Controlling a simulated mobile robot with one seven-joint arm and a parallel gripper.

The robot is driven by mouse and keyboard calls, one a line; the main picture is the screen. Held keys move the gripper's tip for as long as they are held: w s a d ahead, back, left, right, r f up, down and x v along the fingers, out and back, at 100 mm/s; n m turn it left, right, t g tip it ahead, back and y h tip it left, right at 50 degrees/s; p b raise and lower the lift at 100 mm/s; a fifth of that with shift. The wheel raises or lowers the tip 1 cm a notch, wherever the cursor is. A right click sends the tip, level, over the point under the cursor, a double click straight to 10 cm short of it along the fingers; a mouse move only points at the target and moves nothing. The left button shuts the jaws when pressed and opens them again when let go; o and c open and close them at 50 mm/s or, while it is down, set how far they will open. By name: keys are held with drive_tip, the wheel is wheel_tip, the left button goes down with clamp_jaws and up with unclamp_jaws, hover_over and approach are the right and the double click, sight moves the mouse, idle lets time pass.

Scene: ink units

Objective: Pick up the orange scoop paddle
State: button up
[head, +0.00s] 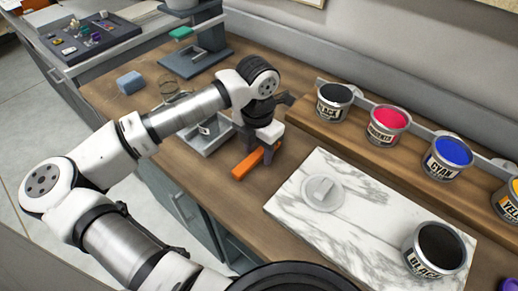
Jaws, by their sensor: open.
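The orange scoop paddle (246,165) lies on the wooden worktop, left of the marble slab. Its lower left end is in clear sight. Its far end is partly hidden by my gripper (262,138). My gripper is open and points down over that far end. I cannot tell from this view whether its fingers straddle the paddle or touch it.
A white marble slab (365,222) bears a black ink can (436,248) and a round glass piece (322,192). Black (334,102), magenta (386,126) and cyan (447,158) cans line a raised shelf behind. A grey tray (207,134) and blue block (130,83) are left.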

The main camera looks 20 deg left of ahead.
sight(258, 153)
drive_tip(key=shift+f, duration=0.1)
drive_tip(key=shift+c, duration=0.2)
clamp_jaws()
wheel_tip(258, 153, up, 10)
drive_tip(key=b, duration=0.2)
drive_tip(key=shift+b, duration=0.35)
